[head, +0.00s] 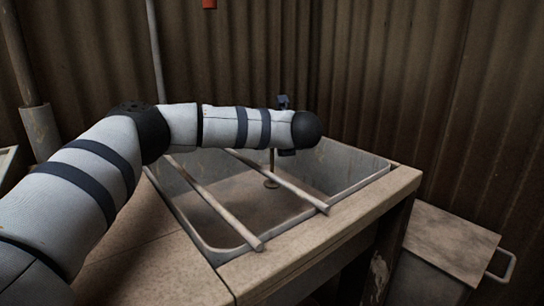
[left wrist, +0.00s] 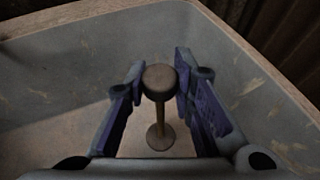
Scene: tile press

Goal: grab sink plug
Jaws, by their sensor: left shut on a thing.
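The sink plug (left wrist: 159,82) is a brown post with a rounded knob on top and a round foot at the bottom. It stands upright in the grey sink (head: 368,183), and its thin stem and foot (head: 271,184) show in the head view below my arm. My left gripper (left wrist: 158,74) is shut on the plug's knob, with a purple-padded finger on each side. In the head view my left forearm and wrist hide most of the gripper and the knob. I cannot tell whether the foot touches the sink floor. My right gripper is not in view.
Two bars, a left one (head: 215,202) and a right one (head: 280,180), lie across the sink, with the plug near the right one. A stone counter (head: 335,232) borders the sink. A box with a handle (head: 455,245) stands at the right. Corrugated walls close off the back.

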